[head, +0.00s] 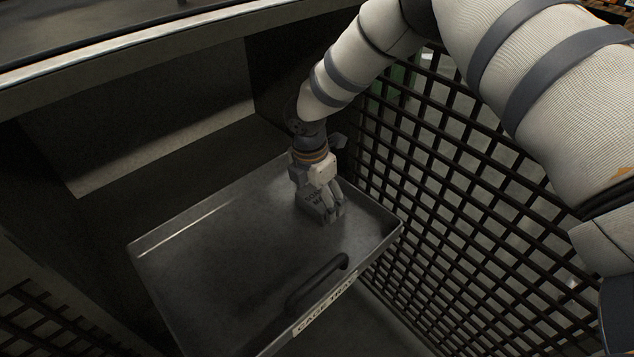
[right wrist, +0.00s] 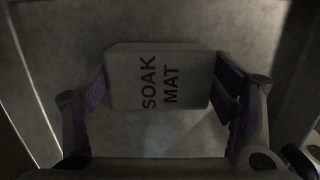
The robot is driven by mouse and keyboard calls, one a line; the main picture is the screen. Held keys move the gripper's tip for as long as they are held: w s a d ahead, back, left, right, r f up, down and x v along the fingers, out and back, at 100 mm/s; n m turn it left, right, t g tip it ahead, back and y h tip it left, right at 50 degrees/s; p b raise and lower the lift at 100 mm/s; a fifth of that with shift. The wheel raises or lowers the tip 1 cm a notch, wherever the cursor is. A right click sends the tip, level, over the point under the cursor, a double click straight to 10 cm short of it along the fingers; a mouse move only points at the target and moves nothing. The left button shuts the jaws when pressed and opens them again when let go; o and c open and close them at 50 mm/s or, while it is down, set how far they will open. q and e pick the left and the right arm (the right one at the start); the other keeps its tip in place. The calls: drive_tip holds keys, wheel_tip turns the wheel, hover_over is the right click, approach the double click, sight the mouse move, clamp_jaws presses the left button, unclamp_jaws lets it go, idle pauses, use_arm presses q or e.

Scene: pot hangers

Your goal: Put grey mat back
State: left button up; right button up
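The grey mat (right wrist: 160,78) is a small pale block marked "SOAK MAT". It lies between the two fingers of my right gripper (right wrist: 160,92) in the right wrist view, with a finger pad against each side. In the head view the mat (head: 312,208) is low over the tray floor near its far right corner, partly hidden by my right gripper (head: 328,205). I cannot tell whether it rests on the floor. The metal tray (head: 220,250) is shallow, with a raised rim. My left gripper is not in view.
The tray's front has a dark handle (head: 318,282) and a label reading "CAGE TRAY" (head: 325,308). A black wire grid (head: 440,180) stands close along the right. A ledge (head: 150,52) runs above the dark recess at the back. The tray's left and middle are bare.

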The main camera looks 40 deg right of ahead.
sight(314, 199)
drive_tip(key=shift+o, duration=0.7)
drive_tip(key=r, duration=0.2)
drive_tip(key=r+p, duration=0.1)
drive_tip(key=r, duration=0.2)
drive_tip(key=a+r+p, duration=0.1)
drive_tip(key=r, duration=0.2)
drive_tip(key=shift+f, duration=0.1)
